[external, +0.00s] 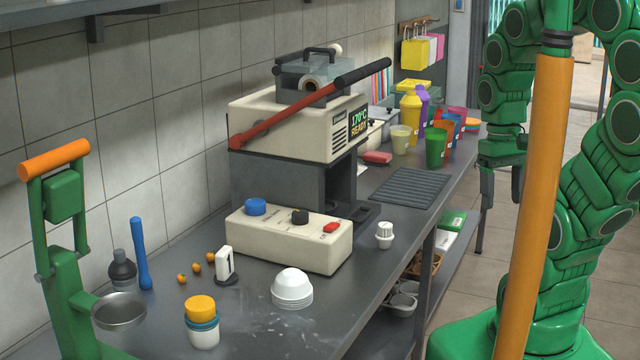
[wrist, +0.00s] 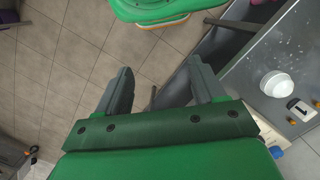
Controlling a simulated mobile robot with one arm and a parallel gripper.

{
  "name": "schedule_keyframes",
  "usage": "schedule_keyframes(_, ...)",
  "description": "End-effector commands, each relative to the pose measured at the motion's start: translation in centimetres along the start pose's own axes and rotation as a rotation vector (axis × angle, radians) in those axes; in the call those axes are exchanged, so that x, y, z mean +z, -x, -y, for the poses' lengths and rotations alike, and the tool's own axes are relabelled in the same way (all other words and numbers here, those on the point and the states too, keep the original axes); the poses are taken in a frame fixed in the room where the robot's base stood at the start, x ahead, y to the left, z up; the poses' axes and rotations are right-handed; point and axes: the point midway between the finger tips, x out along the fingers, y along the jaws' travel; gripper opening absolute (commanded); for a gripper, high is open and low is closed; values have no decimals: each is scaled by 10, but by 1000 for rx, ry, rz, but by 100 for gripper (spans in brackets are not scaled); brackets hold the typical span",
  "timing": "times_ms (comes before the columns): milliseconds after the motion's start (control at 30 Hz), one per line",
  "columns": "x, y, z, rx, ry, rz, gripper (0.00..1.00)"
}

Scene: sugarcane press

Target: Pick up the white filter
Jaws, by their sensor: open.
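Two white items could be the filter, and I cannot tell which one it is. A white ribbed dome (external: 292,289) lies on the front of the grey worktop, and it also shows at the right of the wrist view (wrist: 276,83). A small white ribbed piece (external: 384,235) stands near the worktop's right edge, beside the control box. My gripper (wrist: 162,85) is open, with nothing between its fingers and floor tiles below it. In the external view my gripper (external: 490,185) hangs beyond the worktop's right edge, apart from both items, partly hidden by an orange pole.
A cream control box (external: 290,238) and a heat-press machine (external: 295,130) with a red lever stand behind the dome. Coloured cups (external: 436,146) stand farther back.

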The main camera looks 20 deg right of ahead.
Motion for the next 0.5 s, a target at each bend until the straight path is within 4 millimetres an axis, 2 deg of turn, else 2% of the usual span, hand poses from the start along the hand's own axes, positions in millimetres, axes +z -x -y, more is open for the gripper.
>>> schedule_keyframes(267,-5,-1,4,-18,-9,10,69)
schedule_keyframes(500,-36,-5,29,-126,-70,58,69)
